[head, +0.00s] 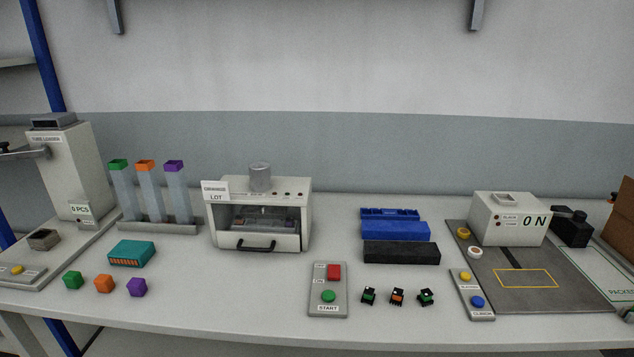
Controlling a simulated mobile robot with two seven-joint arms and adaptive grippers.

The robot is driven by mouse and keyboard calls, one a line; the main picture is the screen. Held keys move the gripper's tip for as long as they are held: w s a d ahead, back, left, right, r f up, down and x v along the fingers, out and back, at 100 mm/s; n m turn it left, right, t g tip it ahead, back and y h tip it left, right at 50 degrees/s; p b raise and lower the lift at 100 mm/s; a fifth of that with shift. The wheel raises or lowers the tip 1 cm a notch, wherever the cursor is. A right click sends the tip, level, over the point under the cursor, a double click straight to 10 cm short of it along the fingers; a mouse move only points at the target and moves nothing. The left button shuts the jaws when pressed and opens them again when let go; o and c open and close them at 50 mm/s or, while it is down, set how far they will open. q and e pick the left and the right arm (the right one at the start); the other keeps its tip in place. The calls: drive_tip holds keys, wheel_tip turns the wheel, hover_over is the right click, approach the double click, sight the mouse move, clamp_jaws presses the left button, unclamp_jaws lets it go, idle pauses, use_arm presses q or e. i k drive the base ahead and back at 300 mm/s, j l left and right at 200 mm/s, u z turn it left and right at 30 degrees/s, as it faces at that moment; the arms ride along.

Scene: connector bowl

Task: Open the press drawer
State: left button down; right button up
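The press (305,214) is a white box-shaped machine near the middle of the table, with a grey cylinder on top and a dark front window. Its drawer (285,243) is at the bottom front and looks shut, flush with the front face. A black bar handle (257,245) sticks out from the drawer front. Neither of my grippers shows in the head view.
A control panel (318,295) with red and green buttons lies right of the press front. Blue and black blocks (400,253) and several small connectors (397,297) lie further right. A teal box (131,253) lies left. The table before the drawer is clear.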

sight(242, 240)
drive_tip(key=k+j+u, duration=0.2)
drive_tip(key=j, duration=0.15)
drive_tip(key=k+j+u, duration=0.15)
drive_tip(key=j, duration=0.2)
drive_tip(key=j+u, duration=0.2)
drive_tip(key=j, duration=0.15)
drive_tip(key=k, duration=0.05)
